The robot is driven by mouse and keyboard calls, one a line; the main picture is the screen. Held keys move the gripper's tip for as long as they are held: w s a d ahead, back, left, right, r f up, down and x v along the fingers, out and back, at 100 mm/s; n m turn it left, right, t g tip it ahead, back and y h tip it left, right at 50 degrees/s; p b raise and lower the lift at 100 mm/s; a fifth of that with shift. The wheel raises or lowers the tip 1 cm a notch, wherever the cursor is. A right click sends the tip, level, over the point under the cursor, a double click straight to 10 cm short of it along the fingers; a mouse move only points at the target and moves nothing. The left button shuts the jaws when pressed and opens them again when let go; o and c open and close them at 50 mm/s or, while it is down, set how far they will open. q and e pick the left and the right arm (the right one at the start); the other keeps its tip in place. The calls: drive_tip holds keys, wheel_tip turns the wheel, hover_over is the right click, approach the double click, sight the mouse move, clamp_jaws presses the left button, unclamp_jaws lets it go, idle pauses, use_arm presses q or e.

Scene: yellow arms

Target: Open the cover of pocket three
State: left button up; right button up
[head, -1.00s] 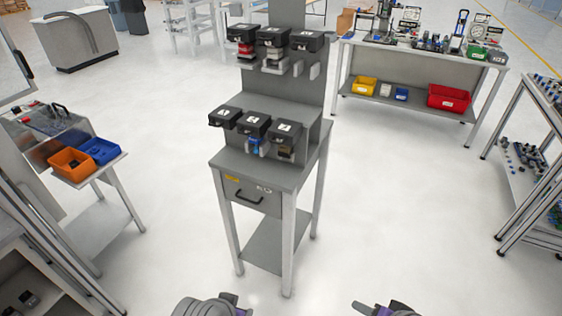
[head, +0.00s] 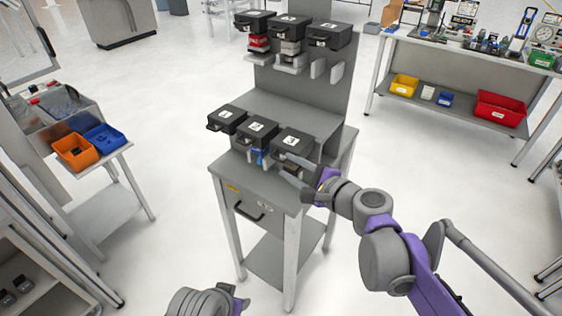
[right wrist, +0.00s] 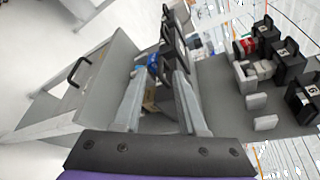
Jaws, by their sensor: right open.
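Three black pocket covers sit in a lower row on the grey station: a left one (head: 227,119), a middle one (head: 257,131) and a right one (head: 292,141). All three look shut. Their white labels are too small to read surely, so I cannot tell which is three. My right gripper (head: 287,170) is open and empty, its fingers just below and in front of the right cover. In the right wrist view the open fingers (right wrist: 157,88) point toward the lower pockets, with a blue item (right wrist: 153,66) beyond them. My left gripper (head: 241,301) is low at the bottom edge, its fingers mostly hidden.
Three more black covers (head: 289,27) form an upper row, with red and grey items below. A drawer handle (head: 249,212) juts from the station front. A side table with orange (head: 75,151) and blue bins stands left. A bench (head: 447,62) stands back right. Open floor lies between.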

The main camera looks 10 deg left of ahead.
sight(280, 161)
drive_tip(key=shift+x, duration=2.2)
drive_tip(key=shift+d, duration=0.1)
clamp_jaws()
